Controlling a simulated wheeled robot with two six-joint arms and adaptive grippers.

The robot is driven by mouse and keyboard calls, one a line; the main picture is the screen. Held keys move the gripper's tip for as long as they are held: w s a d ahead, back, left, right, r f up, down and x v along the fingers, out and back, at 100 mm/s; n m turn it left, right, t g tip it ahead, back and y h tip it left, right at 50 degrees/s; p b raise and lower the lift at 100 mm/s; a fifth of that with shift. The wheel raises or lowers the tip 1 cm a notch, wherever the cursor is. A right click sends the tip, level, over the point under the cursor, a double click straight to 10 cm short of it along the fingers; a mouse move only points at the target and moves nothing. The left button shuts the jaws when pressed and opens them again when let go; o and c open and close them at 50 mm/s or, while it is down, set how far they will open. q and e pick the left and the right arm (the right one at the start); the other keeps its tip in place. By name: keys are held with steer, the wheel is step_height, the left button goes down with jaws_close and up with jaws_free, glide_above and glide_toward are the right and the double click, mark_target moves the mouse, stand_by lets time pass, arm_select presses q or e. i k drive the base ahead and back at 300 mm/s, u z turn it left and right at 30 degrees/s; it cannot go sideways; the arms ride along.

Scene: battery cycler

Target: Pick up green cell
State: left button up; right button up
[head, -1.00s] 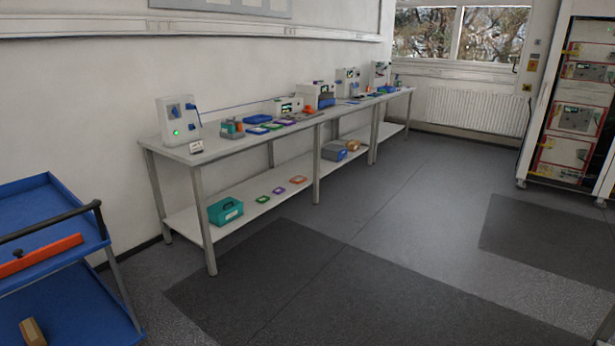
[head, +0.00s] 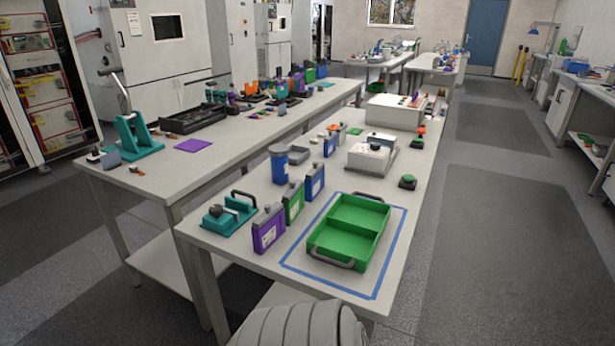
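A green cell (head: 293,203), a flat upright block with a dark cap and a pale label, stands on the near white table in the head view. A purple cell (head: 268,230) stands just in front of it. A blue cell (head: 315,183) stands just behind it. The purple cell hides part of its lower left side. To its right lies an empty green tray (head: 338,272) with two compartments and grey handles, inside a blue taped outline (head: 398,232). Neither of my grippers is in view.
A teal fixture (head: 229,216) is left of the cells and a blue canister (head: 279,165) behind them. A white device (head: 371,157) stands beyond the tray. Another table (head: 140,180) adjoins on the left. The floor (head: 500,260) to the right is clear.

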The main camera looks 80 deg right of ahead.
mark_target(293, 208)
steer(key=z, duration=0.7)
steer(key=i, duration=3.95)
steer(key=z, duration=5.15)
